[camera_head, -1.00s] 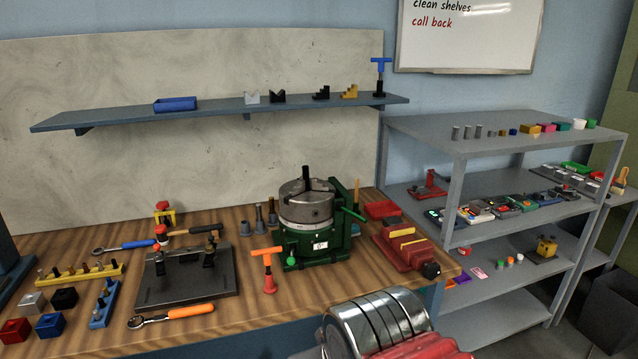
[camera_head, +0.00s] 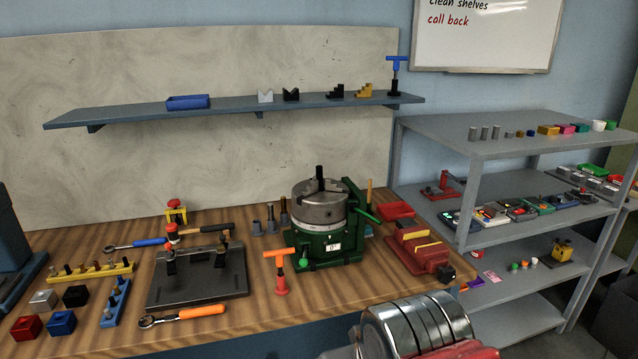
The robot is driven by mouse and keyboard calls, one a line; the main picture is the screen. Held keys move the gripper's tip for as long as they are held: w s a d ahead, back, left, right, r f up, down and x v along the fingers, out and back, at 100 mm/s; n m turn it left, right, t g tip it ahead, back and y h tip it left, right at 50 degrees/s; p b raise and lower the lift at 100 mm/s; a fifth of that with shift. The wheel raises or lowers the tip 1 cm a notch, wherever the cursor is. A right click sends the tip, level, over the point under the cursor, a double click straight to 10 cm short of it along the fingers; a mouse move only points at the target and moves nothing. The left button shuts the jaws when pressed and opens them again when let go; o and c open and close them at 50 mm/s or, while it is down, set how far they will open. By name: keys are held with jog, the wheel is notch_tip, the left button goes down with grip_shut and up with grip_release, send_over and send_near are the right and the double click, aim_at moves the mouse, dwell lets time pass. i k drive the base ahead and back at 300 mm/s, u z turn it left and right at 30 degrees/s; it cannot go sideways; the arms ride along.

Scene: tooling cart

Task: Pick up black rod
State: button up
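A short black rod (camera_head: 319,172) stands upright in the top of the grey chuck (camera_head: 319,204). The chuck sits on a green rotary base (camera_head: 325,246) on the wooden bench. Only the rod's upper part shows; its lower end is hidden in the chuck. A chrome and red part of my arm shows at the bottom edge, in front of the bench and to the right of the chuck. My gripper's fingers are not in view.
An orange T-handle tool (camera_head: 280,268) stands just left of the green base, and a red vise (camera_head: 419,250) is to its right. A dark fixture plate (camera_head: 200,278) lies further left. A blue wall shelf (camera_head: 225,109) hangs behind.

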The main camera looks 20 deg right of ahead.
aim_at(319, 169)
jog(key=i, duration=0.95)
